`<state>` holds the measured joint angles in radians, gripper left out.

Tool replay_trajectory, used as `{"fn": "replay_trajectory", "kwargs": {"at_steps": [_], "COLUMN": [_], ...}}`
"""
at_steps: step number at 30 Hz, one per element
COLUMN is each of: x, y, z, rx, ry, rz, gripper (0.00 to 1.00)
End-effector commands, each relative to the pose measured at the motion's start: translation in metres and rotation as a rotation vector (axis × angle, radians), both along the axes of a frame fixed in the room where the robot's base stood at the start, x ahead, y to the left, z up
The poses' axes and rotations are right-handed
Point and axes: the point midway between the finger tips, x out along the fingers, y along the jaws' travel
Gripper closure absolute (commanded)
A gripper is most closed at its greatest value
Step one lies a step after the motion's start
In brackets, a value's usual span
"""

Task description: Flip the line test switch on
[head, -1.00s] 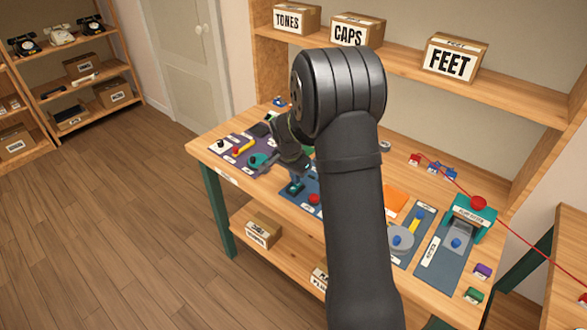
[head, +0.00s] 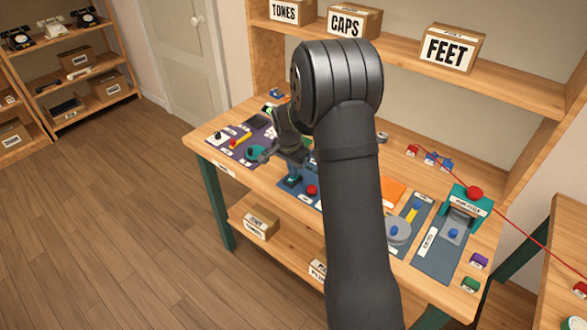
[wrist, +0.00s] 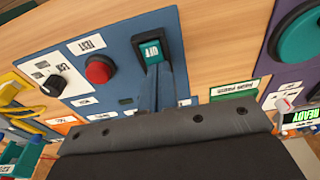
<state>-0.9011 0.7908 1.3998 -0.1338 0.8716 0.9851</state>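The line test switch is a teal rocker in a dark frame (wrist: 152,52) on a blue panel (wrist: 116,60); the word OFF shows on its far part. In the head view the switch (head: 292,181) sits near the panel's left end. My gripper (wrist: 160,82) has its two narrow fingers close together, with nothing visible between them. The fingertips are at the near end of the switch and cover part of it; I cannot tell whether they touch. In the head view my gripper (head: 294,172) points down just above the switch.
A purple panel (head: 240,143) with a teal dial is on the left. Boxes sit on the shelf behind.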

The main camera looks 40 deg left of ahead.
Motion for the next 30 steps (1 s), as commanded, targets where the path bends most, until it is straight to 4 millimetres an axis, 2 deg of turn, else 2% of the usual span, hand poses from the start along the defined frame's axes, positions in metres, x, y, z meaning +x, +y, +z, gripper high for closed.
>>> {"fn": "replay_trajectory", "kwargs": {"at_steps": [1,8,20,23,30], "x": [-0.007,-0.017,-0.018,-0.018,-0.024], "y": [-0.002,-0.003,-0.002,-0.002,-0.001], "z": [-0.006,-0.005,-0.001,0.011,0.064], "rx": [-0.01,-0.012,-0.009,-0.007,-0.003], "ry": [0.011,0.013,0.01,0.008,0.004], "rz": [0.002,0.001,0.001,0.001,0.002], "gripper": [1.0,1.0,1.0,1.0,1.0]}}
